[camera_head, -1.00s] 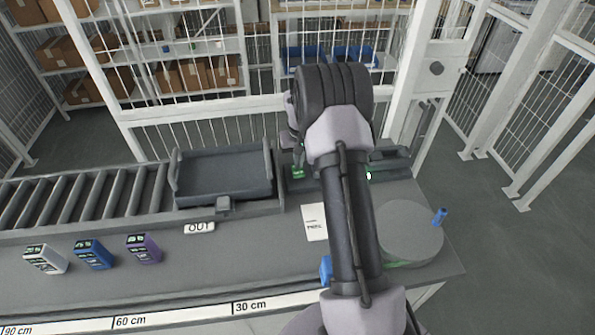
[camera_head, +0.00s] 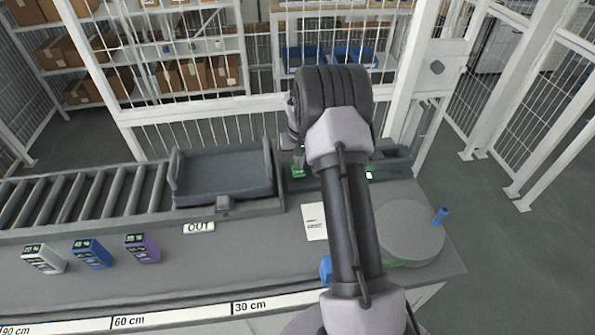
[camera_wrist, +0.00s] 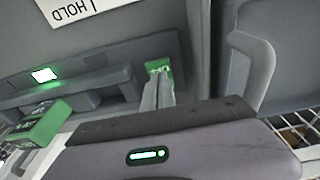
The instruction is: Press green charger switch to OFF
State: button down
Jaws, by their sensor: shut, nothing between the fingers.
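The green switch plate (camera_wrist: 158,66) is set in the dark grey charger housing (camera_wrist: 100,82) in the wrist view. Small white markings show on it. My gripper (camera_wrist: 158,84) is shut and empty, its fingertips right at the lower part of the plate. I cannot tell whether they touch it, and they hide part of the switch. In the head view the green plate (camera_head: 298,173) shows just left of my arm. A lit green lamp (camera_wrist: 44,75) is on the housing; it also shows in the head view (camera_head: 369,175). The switch's position is unclear.
A green block (camera_wrist: 40,124) sits by the charger in the wrist view. A white HOLD card (camera_head: 314,222) lies in front of the charger. A dark tray (camera_head: 222,176) stands left of it, a round grey disc (camera_head: 411,230) right. Several battery-like blocks (camera_head: 92,254) stand at far left.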

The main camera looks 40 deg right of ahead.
aim_at(299, 172)
jog(key=shift+f+b, duration=0.55)
jog(key=shift+f, duration=0.3)
dwell(0.3)
notch_tip(299, 172, up, 7)
jog(key=p, duration=0.4)
jog(key=shift+r+p, duration=0.1)
jog(key=shift+p, duration=0.2)
